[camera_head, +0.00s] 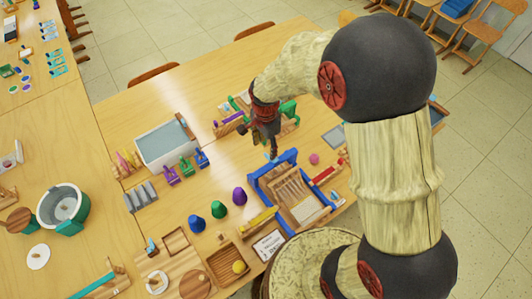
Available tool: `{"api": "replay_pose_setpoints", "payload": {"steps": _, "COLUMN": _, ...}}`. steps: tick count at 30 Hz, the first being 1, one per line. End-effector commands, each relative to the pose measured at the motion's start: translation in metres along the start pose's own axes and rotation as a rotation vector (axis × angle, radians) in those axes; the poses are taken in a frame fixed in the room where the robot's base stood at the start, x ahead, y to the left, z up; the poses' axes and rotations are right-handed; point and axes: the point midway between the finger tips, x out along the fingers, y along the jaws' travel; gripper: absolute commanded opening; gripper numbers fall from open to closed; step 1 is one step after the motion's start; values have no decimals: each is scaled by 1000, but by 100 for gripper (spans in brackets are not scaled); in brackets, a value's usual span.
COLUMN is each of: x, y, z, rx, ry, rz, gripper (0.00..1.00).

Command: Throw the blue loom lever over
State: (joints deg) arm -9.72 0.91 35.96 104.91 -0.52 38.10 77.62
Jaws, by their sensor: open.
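The blue loom (262,190) stands on the wooden table right of the picture's middle. It has a blue frame with pale wooden slats and threads inside. A small light-blue piece (267,156) shows at its far left corner, just under my gripper; it may be the lever, but it is too small to tell. My gripper (273,153) points down over the loom's far side, open and empty. I cannot tell whether its fingers touch the light-blue piece. My arm hides part of the table right of the loom.
Green and purple clamp-like tools (235,118) stand behind the loom. Blue, green and purple cones (218,209) stand to its left, with a grey tray (168,145) farther back. A wooden box with a yellow ball (238,267) is in front.

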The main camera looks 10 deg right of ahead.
Motion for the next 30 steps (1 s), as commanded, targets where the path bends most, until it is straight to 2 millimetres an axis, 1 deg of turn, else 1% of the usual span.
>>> {"api": "replay_pose_setpoints", "payload": {"steps": 1, "x": -10, "y": 0, "z": 0, "rx": 0, "ry": 0, "rz": -2, "gripper": 52}}
{"api": "replay_pose_setpoints", "payload": {"steps": 3, "x": -21, "y": 0, "z": 0, "rx": 0, "ry": 0, "rz": -1, "gripper": 52}}
{"api": "replay_pose_setpoints", "payload": {"steps": 6, "x": -32, "y": 0, "z": 0, "rx": 0, "ry": 0, "rz": 0, "gripper": 52}}
{"api": "replay_pose_setpoints", "payload": {"steps": 9, "x": -39, "y": 0, "z": 0, "rx": 0, "ry": 0, "rz": 1, "gripper": 52}}
{"api": "replay_pose_setpoints", "payload": {"steps": 14, "x": -43, "y": 1, "z": 0, "rx": 0, "ry": -1, "rz": 2, "gripper": 52}}
{"api": "replay_pose_setpoints", "payload": {"steps": 30, "x": -42, "y": 1, "z": 0, "rx": 0, "ry": 0, "rz": 2, "gripper": 52}}
